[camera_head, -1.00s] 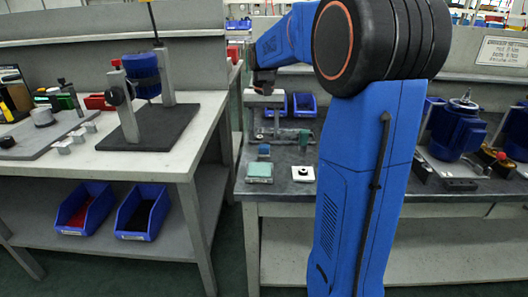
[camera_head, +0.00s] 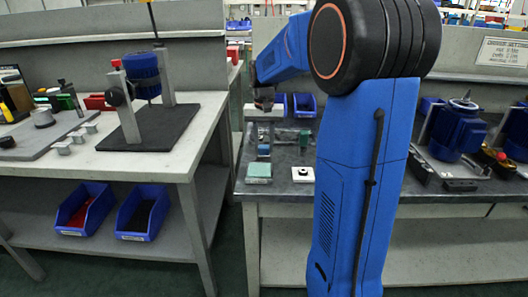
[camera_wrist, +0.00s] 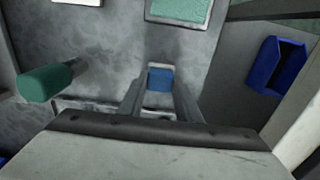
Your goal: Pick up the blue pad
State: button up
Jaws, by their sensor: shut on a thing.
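The blue pad (camera_wrist: 159,83) is a small block with a pale edge, seen in the wrist view between the two fingertips. My gripper (camera_wrist: 160,78) is shut on it, one grey finger on each side. In the head view a small blue block (camera_head: 264,149) shows on the right-hand bench, behind the pale green pad. I cannot tell from these views whether the blue pad is clear of the surface.
The pale green pad (camera_head: 258,171) and a white block with a dark centre (camera_head: 302,174) lie near the bench's front edge. A green cylinder (camera_wrist: 45,82) stands left of my gripper in the wrist view. Blue bins (camera_head: 304,104) stand at the back.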

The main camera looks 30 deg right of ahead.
aim_at(264, 146)
notch_tip(264, 146, up, 10)
dwell(0.6)
jog(key=shift+o, duration=1.1)
jog(key=shift+c, duration=0.6)
